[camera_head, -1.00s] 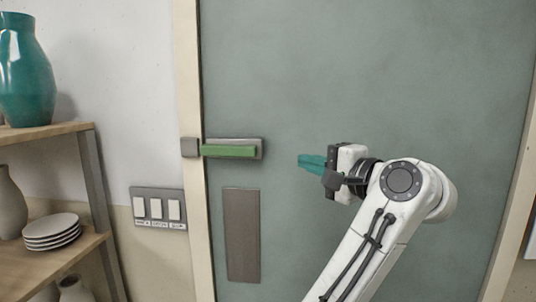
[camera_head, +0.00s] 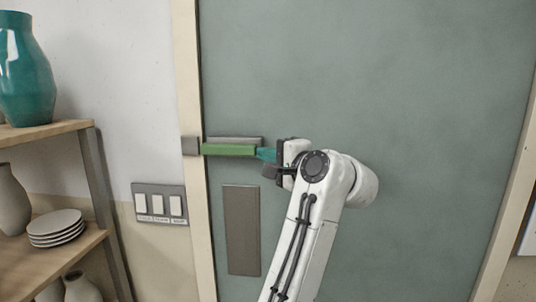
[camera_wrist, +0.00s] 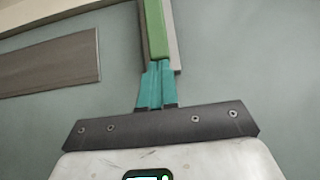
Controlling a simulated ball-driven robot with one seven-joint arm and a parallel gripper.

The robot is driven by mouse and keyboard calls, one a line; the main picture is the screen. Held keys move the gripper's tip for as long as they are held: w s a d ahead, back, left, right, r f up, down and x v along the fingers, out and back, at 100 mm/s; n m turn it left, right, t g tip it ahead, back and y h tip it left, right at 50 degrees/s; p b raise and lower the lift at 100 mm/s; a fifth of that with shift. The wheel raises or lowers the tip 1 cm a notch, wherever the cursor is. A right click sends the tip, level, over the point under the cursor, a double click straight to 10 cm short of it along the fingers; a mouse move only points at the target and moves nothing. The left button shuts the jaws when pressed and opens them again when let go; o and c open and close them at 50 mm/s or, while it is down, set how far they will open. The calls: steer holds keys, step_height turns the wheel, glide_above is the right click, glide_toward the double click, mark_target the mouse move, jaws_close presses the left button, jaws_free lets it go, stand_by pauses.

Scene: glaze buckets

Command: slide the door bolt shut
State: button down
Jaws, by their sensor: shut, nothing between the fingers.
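The green bolt bar (camera_head: 229,150) lies level on its grey backplate (camera_head: 235,140) on the grey-green door. The grey keeper (camera_head: 191,146) sits on the frame to its left, and the bar's left end stands at the door's edge close to it. My gripper (camera_head: 266,154) is shut and empty, its teal fingers at the bar's right end. In the wrist view my teal fingers (camera_wrist: 157,84) are together and meet the near end of the green bar (camera_wrist: 154,32); whether they press on it I cannot tell.
A grey plate (camera_head: 242,230) is fixed on the door below the bolt. A switch panel (camera_head: 159,204) is on the wall left of the frame. A wooden shelf (camera_head: 45,132) with a teal vase (camera_head: 24,70) and stacked plates (camera_head: 55,226) stands at far left. The door's right side is clear.

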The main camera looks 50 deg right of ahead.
mark_target(243, 151)
steer(key=w+a, duration=0.2)
steer(key=w, duration=0.1)
steer(key=shift+a, duration=0.2)
steer(key=shift+w+a, duration=0.25)
steer(key=shift+r, duration=0.1)
